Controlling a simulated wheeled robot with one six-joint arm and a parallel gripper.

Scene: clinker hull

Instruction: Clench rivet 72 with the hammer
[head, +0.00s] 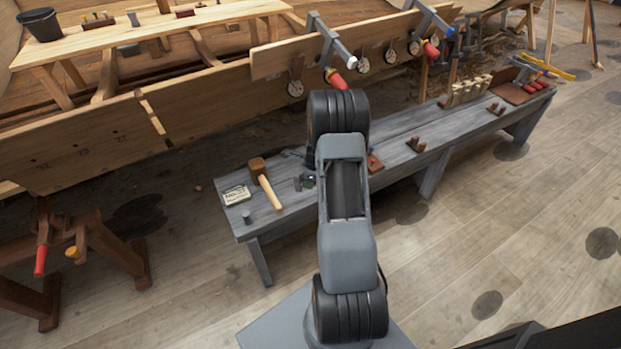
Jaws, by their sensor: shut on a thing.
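My gripper is not seen; my own arm rises through the middle of the picture and covers what lies behind it. No metal-headed hammer can be made out. A mallet (269,188) with a brown wooden head and pale handle lies on the left part of the grey bench (408,142). The hull planking (84,142) runs across the left and back. Small dark marks (42,163) show on its lower left plank; I cannot read a number or tell which is rivet 72.
A small label card (235,195) and a grey cylinder (246,217) stand near the bench's left end. Small dark items (305,182) lie beside my arm. Red-handled clamps (336,79) stick out from the upper plank. A wooden trestle (72,255) stands lower left. Floor in front of the bench is clear.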

